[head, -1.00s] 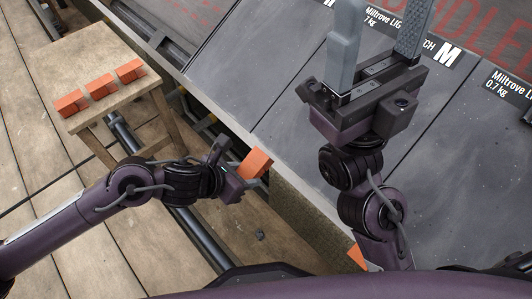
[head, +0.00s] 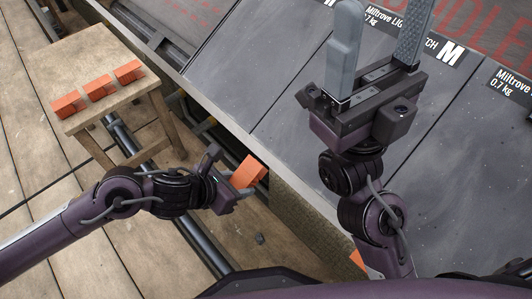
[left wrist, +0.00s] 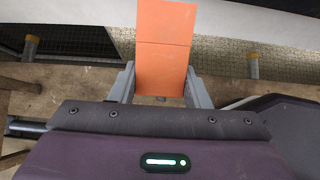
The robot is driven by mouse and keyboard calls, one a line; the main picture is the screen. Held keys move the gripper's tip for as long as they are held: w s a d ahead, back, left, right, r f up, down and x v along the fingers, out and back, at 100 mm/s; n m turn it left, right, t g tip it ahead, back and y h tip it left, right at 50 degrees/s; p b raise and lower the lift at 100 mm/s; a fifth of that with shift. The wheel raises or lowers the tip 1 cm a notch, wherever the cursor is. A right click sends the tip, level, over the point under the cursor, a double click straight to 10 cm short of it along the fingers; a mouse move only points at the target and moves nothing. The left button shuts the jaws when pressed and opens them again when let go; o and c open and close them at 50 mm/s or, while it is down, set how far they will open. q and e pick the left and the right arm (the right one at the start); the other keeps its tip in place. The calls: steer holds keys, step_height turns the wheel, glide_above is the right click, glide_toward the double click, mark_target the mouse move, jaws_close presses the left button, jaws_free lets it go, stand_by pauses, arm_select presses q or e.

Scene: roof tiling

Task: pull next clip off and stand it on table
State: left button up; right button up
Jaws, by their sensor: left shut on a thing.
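My left gripper (head: 232,183) is shut on an orange clip (head: 250,171) close to the roof's lower edge. In the left wrist view the clip (left wrist: 164,48) stands up between the two grey fingers; whether it still touches the edge is hard to tell. Three more orange clips stand in a row on the small wooden table (head: 92,50): a near one (head: 68,104), a middle one (head: 98,87) and a far one (head: 129,71). My right gripper (head: 382,50) is open and empty above the slates. Another orange piece (head: 357,259) shows partly behind my right arm.
Grey slates (head: 285,75) cover the sloping roof, with printed labels higher up. A rough pale edge (head: 290,195) runs along its lower side. Metal scaffold pipes (head: 195,240) cross the plank deck (head: 100,250).

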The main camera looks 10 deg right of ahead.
mark_target(240, 180)
arm_select(q)
steer(key=shift+w+d+r+p+v, duration=0.15)
steer(key=shift+p+v, duration=0.3)
steer(key=shift+v, duration=0.35)
steer(key=shift+d+r+p+v, duration=0.1)
steer(key=shift+p+v, duration=0.35)
steer(key=shift+v, duration=0.4)
steer(key=shift+w+d+r+p+v, duration=0.15)
steer(key=shift+p+v, duration=0.3)
steer(key=shift+v, duration=0.35)
